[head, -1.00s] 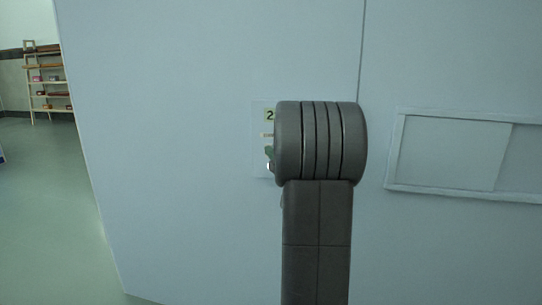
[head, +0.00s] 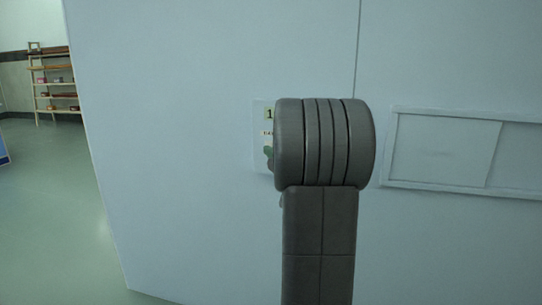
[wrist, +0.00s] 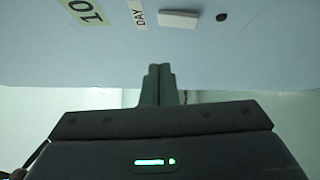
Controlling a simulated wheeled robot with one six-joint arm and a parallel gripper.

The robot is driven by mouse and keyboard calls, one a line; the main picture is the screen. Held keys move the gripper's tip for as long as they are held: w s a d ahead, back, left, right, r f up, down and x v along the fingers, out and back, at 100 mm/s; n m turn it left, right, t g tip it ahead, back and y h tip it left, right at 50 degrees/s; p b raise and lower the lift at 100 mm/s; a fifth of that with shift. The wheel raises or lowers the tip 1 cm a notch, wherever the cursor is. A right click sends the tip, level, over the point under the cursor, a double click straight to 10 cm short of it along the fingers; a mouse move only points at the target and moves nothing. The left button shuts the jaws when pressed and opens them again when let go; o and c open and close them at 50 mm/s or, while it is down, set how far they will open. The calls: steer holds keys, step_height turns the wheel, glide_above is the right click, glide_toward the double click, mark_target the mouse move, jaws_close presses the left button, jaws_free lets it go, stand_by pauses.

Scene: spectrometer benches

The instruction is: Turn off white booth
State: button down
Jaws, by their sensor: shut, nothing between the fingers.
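The white booth (head: 190,200) fills most of the head view as a pale wall. A small pale panel (head: 259,140) on it is partly hidden behind my arm.
A framed sliding-type panel (head: 445,150) is on the wall at the right. A vertical seam runs down the wall behind my arm. At the far left are open floor (head: 50,210) and a wooden shelf (head: 52,85) with items.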

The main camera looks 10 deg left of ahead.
steer(key=v, duration=0.8)
steer(key=shift+d+r+p, duration=0.2)
steer(key=shift+r+p, duration=0.2)
steer(key=shift+r, duration=0.25)
steer(key=shift+w+a, duration=0.1)
steer(key=shift+w, duration=0.15)
